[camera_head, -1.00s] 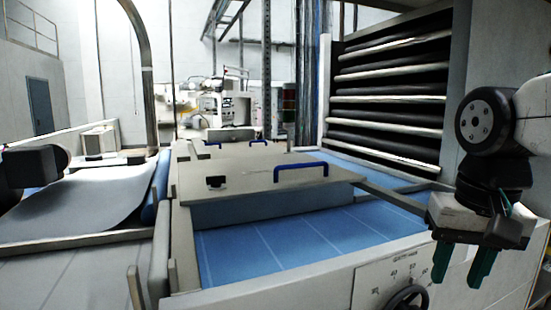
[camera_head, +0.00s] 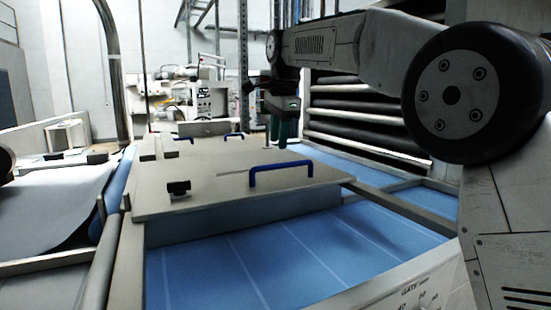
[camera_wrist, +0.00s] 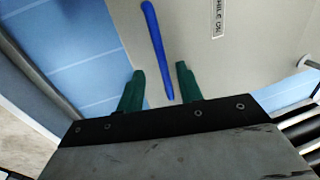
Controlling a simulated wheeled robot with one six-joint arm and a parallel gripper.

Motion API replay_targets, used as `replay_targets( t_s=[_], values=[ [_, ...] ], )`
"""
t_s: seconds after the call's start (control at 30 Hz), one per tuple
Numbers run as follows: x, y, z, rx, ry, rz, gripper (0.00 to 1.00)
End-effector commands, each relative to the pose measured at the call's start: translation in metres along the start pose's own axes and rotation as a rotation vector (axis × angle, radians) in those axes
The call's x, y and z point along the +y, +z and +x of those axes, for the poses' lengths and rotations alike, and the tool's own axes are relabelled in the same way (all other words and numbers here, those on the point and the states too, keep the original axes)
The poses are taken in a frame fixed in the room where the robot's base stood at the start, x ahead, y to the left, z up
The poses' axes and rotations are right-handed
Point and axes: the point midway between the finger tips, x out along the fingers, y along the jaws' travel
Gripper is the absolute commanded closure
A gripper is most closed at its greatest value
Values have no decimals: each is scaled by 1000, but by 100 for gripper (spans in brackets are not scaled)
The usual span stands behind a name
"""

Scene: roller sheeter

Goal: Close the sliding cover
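The sliding cover (camera_head: 220,185) is a flat beige panel with a blue bar handle (camera_head: 280,168) and a small black knob (camera_head: 179,187). It lies over a machine bed, with blue belt (camera_head: 300,250) exposed in front of it. My gripper (camera_head: 281,143) points down above the cover and appears just beyond the handle. In the wrist view, my gripper (camera_wrist: 159,68) has its two green fingers apart. The blue handle (camera_wrist: 155,45) runs between them in the picture, apparently untouched; its depth relative to the fingertips is unclear.
Metal rails (camera_head: 400,205) border the belt on the right. A rack of rollers (camera_head: 340,125) stands behind my arm. Another covered section with blue handles (camera_head: 234,136) lies farther back. A white sheet (camera_head: 50,205) lies on the left side.

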Motion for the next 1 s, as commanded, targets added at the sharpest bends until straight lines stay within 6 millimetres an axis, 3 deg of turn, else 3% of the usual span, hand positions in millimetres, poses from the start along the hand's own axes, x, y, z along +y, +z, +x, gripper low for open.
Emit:
replay_targets(
  t_s=[0.2,0.4,0.77,0.9,1.0],
  values=[
    [0,6,37,-1,3,-9,64],
    [0,5,61,-1,1,-8,64],
    [0,2,67,0,0,-6,64],
    [0,2,67,0,0,-6,100],
    [0,2,67,0,0,-5,100]
  ],
)
